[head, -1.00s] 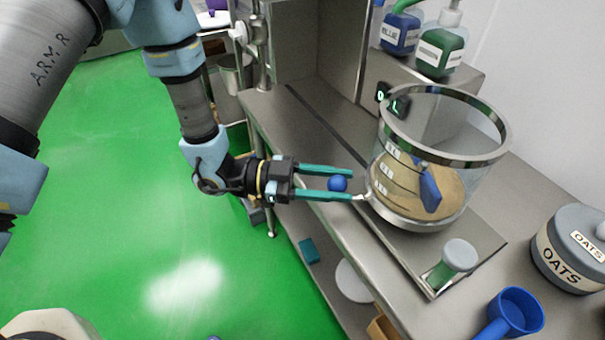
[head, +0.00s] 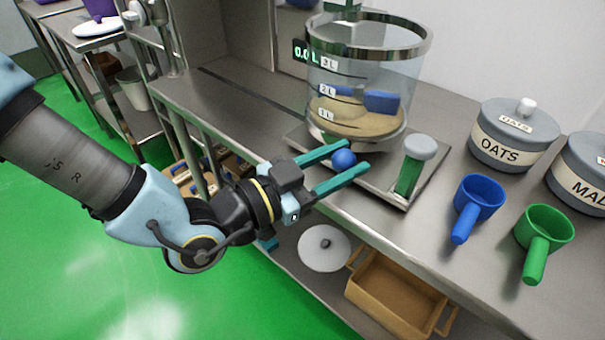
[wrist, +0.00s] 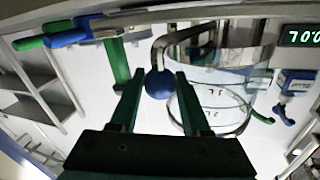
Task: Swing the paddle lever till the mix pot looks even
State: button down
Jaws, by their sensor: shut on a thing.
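The mix pot (head: 365,80) is a clear glass cylinder with a metal rim and litre marks, standing on the steel counter. I cannot tell how even the mix is. The paddle lever's blue ball knob (head: 344,159) is in front of the pot, low down. My gripper (head: 356,157) is shut on this knob, one teal finger on each side. The wrist view also shows the knob (wrist: 159,84) between the fingers, with the pot's glass to its right.
Blue (head: 478,197) and green (head: 545,230) scoops and an oats canister (head: 512,135) are further right. A brown bin (head: 395,290) and a white lid (head: 324,245) lie on the shelf below.

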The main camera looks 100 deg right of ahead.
jog(key=shift+s+a+b, duration=0.25)
jog(key=shift+s+b, duration=0.15)
jog(key=shift+s, duration=0.25)
jog(key=shift+s+a+b, duration=0.25)
jog(key=shift+s+b, duration=0.15)
jog(key=shift+s, duration=0.2)
jog(key=shift+c, duration=1.9)
grip_release()
jog(key=shift+d, duration=0.1)
jog(key=b+v, duration=0.2)
jog(key=v, duration=0.8)
jog(key=shift+w, duration=0.35)
